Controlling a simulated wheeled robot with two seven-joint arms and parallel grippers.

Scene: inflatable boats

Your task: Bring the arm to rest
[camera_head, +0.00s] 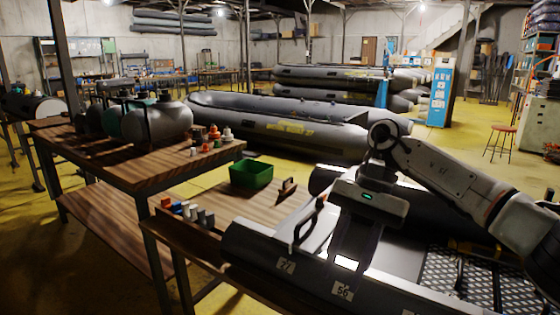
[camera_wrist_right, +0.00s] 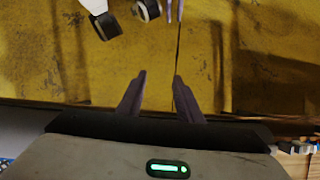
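My right arm comes in from the right of the head view. Its gripper (camera_head: 350,250) points down in front of the near grey inflatable boat (camera_head: 262,250). In the right wrist view the two fingers of this gripper (camera_wrist_right: 160,88) stand apart with nothing between them. Behind them is the worn yellow floor (camera_wrist_right: 210,60). I cannot tell from the head view how far the fingertips are from the boat.
A wooden bench (camera_head: 110,160) with grey tanks and small bottles stands at left. A lower table (camera_head: 245,205) holds a green bin (camera_head: 251,175) and small coloured items. More boats (camera_head: 280,125) lie behind. A stool (camera_head: 500,140) stands at right, with open yellow floor nearby.

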